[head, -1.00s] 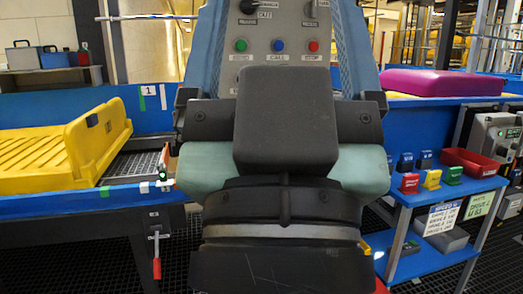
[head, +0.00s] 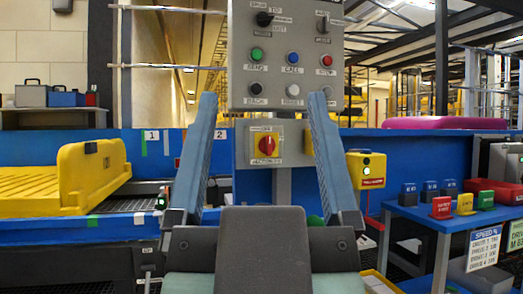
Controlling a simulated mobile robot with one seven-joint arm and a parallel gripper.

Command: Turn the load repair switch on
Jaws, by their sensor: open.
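A grey control panel (head: 286,28) stands straight ahead. It has two black rotary switches at the top, the left one (head: 265,18) and the right one (head: 322,23), with rows of buttons below. Under it is a box (head: 292,150) with a red rotary switch on a yellow plate (head: 266,144). The small labels are too blurred to tell which one is the load repair switch. My gripper (head: 262,97) is open and empty. Its blue fingers point up on either side of the red switch and the panel's lower part, apparently in front of them.
A yellow tray (head: 92,165) sits on the conveyor at left. A blue table (head: 440,219) at right carries several small coloured blocks and a red bin (head: 497,190). A magenta load (head: 444,123) lies behind.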

